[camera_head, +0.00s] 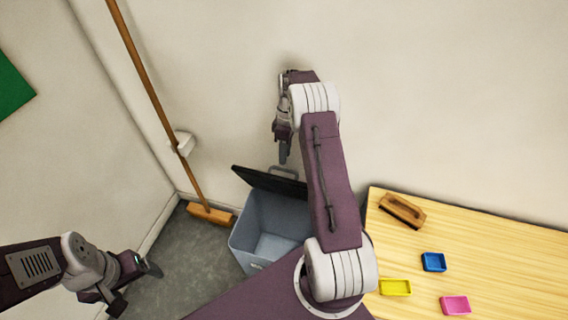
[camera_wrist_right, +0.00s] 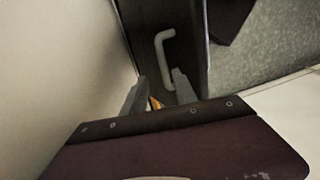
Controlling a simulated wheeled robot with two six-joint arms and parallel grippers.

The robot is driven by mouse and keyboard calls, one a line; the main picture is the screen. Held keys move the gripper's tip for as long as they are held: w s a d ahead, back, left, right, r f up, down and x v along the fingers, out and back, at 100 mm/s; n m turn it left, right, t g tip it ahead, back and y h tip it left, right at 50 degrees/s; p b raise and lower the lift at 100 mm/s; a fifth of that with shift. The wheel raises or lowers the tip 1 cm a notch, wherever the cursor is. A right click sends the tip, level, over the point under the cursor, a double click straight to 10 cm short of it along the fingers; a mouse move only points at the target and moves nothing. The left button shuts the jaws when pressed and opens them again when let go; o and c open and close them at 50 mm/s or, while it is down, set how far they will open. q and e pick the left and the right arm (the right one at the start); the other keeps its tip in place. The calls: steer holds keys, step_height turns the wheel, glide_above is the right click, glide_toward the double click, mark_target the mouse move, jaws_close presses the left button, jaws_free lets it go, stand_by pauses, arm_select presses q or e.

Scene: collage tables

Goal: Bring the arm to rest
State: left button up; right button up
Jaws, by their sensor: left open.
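My left gripper (camera_head: 137,284) is low at the left over the grey floor, its fingers apart and empty. My right arm reaches up the middle of the head view. My right gripper (camera_head: 283,152) points down just above the bin's raised black lid (camera_head: 262,181). In the wrist view my right gripper's fingers (camera_wrist_right: 158,84) stand apart, with the lid's pale handle (camera_wrist_right: 163,58) beyond them. A small orange patch shows between the fingers; I cannot tell what it is. The grey-blue bin (camera_head: 262,222) stands open, partly hidden by my right arm.
A broom (camera_head: 160,110) leans in a wall holder (camera_head: 183,143) left of the bin. The wooden table (camera_head: 500,260) at right carries a wooden brush (camera_head: 402,209) and blue (camera_head: 433,262), yellow (camera_head: 395,287) and pink (camera_head: 455,305) trays. Walls close off the left and back.

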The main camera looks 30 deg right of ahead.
step_height(320, 180, up, 2)
steer(key=shift+w+d+r, duration=0.1)
steer(key=shift+w+d, duration=0.05)
stand_by(0.4)
steer(key=w+a+r+n+p, duration=0.1)
steer(key=w+a+r+p, duration=0.2)
steer(key=r, duration=0.4)
steer(key=s+a+r+n+t, duration=0.1)
steer(key=s+a+r, duration=0.65)
steer(key=a, duration=0.35)
steer(key=s+a+f+m, duration=0.1)
steer(key=s+f+m, duration=0.2)
steer(key=s+m, duration=0.2)
steer(key=s+a+f+m+t+h+p, duration=0.1)
steer(key=s+a+f+m, duration=0.1)
steer(key=s+m, duration=0.3)
steer(key=s+f, duration=0.1)
steer(key=s, duration=0.3)
steer(key=shift+s+t, duration=0.2)
steer(key=shift+t, duration=0.1)
